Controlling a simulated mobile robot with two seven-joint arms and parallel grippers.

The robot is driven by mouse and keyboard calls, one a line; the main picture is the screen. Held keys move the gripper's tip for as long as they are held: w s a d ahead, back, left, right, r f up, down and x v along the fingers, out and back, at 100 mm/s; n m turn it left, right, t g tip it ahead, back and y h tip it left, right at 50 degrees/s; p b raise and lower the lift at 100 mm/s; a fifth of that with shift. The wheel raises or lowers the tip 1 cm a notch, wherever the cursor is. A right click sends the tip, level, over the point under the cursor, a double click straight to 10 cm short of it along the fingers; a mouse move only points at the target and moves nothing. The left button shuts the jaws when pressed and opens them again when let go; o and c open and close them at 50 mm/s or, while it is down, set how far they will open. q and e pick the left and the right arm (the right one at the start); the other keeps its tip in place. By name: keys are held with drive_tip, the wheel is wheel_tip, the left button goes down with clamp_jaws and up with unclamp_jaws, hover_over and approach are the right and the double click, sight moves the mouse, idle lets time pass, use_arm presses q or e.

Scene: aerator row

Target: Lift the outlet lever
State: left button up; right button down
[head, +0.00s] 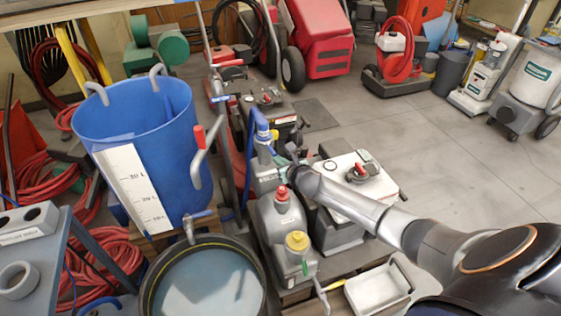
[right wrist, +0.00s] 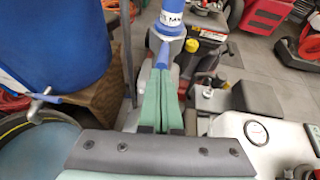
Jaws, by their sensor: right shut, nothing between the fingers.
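A blue upright pipe with a white label band (head: 261,130) rises from a grey aerator unit (head: 268,172) in the head view. In the right wrist view the labelled pipe (right wrist: 172,24) is at the top, with a blue lever-like piece (right wrist: 165,54) below it. I cannot tell for certain that this piece is the outlet lever. My right gripper (head: 281,158) reaches in from the right, beside the pipe. Its green fingers (right wrist: 158,75) are shut and empty, with tips close to the blue piece; contact is unclear. My left gripper is out of view.
A large blue tub (head: 180,110) with a white scale stands left, with a red-gripped lever (head: 198,138) beside it. A round basin (head: 205,285) sits in front. Grey units with red (head: 282,193) and yellow (head: 297,241) caps stand nearby.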

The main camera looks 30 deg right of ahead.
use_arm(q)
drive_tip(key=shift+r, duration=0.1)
use_arm(e)
drive_tip(key=shift+w+d+r, duration=0.25)
drive_tip(key=shift+d+r, duration=0.05)
drive_tip(key=shift+r, duration=0.3)
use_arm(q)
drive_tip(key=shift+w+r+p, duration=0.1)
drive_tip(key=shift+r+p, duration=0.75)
use_arm(e)
drive_tip(key=shift+a+r, duration=0.15)
drive_tip(key=shift+r, duration=0.25)
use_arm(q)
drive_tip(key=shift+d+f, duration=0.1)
